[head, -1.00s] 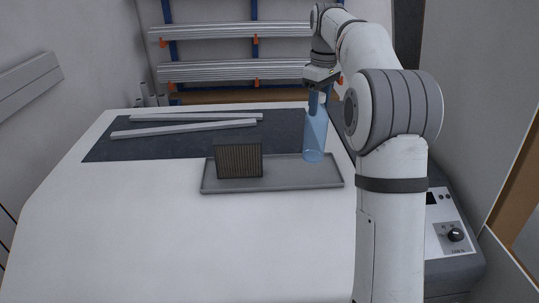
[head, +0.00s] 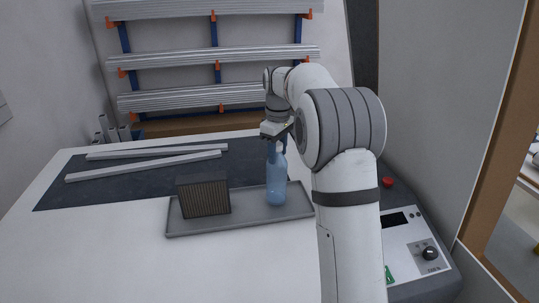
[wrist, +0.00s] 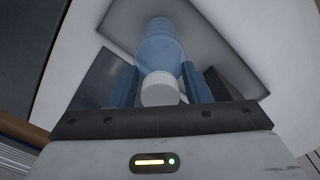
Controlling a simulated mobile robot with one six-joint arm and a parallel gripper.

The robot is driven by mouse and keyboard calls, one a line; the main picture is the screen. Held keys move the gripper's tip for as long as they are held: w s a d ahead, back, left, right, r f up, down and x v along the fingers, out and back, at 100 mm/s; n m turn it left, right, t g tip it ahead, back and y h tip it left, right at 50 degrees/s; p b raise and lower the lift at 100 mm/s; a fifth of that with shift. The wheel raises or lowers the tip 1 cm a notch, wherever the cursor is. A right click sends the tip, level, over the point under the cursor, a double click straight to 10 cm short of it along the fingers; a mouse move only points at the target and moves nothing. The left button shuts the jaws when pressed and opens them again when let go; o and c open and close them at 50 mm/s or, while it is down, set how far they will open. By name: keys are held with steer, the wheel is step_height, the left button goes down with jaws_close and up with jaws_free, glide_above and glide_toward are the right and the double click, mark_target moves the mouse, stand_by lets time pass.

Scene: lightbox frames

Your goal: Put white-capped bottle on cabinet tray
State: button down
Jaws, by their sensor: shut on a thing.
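The bottle (head: 277,184) is clear blue with a white cap and stands upright in the head view, over the right half of the grey tray (head: 183,232). Whether its base touches the tray floor, I cannot tell. My gripper (head: 277,148) points down and is shut around the bottle's upper end. In the wrist view the white cap (wrist: 158,89) lies between my blue fingers, with the bottle's body (wrist: 160,45) beyond it. The tray lies on the white worktop, and its right end is partly hidden by my arm.
A dark ribbed block (head: 204,195) stands on the tray's left half, apart from the bottle. Behind lies a dark mat (head: 60,197) with pale bars (head: 150,164). A control panel (head: 410,245) sits at right. The worktop's front left is clear.

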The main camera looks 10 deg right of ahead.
steer(key=shift+f, duration=0.65)
steer(key=c, duration=0.7)
jaws_free()
steer(key=shift+f, duration=0.1)
steer(key=shift+c, duration=0.2)
